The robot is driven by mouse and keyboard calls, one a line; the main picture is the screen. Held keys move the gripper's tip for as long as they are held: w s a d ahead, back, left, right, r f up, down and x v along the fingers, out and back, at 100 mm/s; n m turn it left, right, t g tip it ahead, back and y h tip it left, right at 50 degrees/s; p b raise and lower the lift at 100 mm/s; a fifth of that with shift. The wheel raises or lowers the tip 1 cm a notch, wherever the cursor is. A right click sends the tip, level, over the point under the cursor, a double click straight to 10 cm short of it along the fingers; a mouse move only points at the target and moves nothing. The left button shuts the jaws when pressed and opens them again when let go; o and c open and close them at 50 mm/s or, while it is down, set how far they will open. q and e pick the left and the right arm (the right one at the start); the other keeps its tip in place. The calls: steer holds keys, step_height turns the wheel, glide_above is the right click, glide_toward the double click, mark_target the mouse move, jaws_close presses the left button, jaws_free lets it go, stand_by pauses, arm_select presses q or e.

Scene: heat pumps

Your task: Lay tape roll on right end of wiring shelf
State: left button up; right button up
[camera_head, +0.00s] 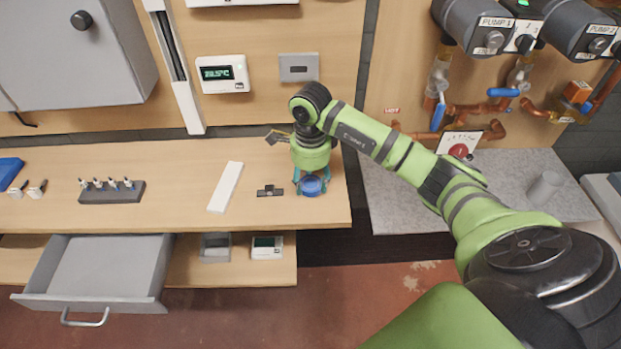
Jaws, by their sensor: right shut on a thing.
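The tape roll (312,187) is a small blue round thing at the right end of the wooden wiring shelf (110,215). My right gripper (311,180) points down with its teal fingers shut on the tape roll. The roll is at the shelf surface or just above it; I cannot tell whether it touches. The gripper hides the roll's far side. My left gripper is not in view.
A small black part (270,191) lies just left of the roll, then a white strip (226,187) and a dark block with several connectors (111,191). An open drawer (100,268) juts out below left. A grey worktop (400,205) stands right, beyond a gap.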

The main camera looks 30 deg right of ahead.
steer(key=shift+f, duration=0.65)
steer(key=shift+f, duration=0.1)
steer(key=shift+f, duration=0.15)
steer(key=o, duration=1.1)
